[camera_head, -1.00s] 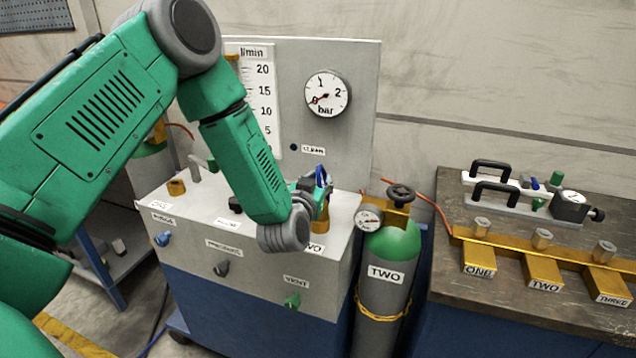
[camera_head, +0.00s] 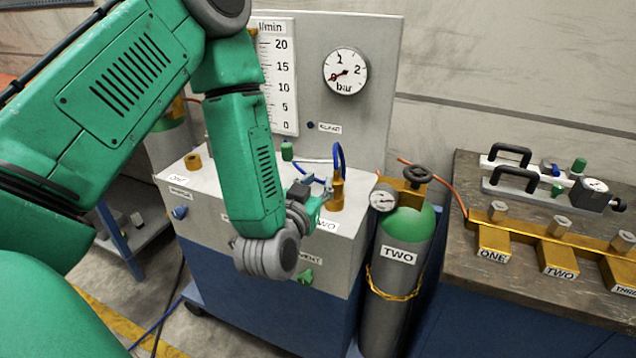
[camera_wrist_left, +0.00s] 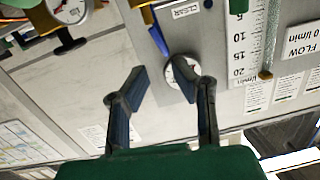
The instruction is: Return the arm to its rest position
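My left arm comes in from the left in the head view and bends down in front of the grey-and-blue cabinet (camera_head: 265,305). My left gripper (camera_head: 324,190) is just left of a brass fitting (camera_head: 337,192) with a blue hose (camera_head: 340,155) on the cabinet top. In the left wrist view the two fingers of the left gripper (camera_wrist_left: 163,82) are spread with nothing held between them. A dial gauge (camera_wrist_left: 182,72) shows behind one finger, and the blue hose (camera_wrist_left: 158,40) lies beyond the fingertips. The right gripper is not in view.
A back panel carries a flow scale (camera_head: 277,75) and a bar gauge (camera_head: 345,71). A grey-green cylinder labelled TWO (camera_head: 399,265) stands right of the cabinet. A bench (camera_head: 470,165) with a brass manifold (camera_head: 545,243) is at the right. A green knob (camera_head: 307,277) juts from the cabinet front.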

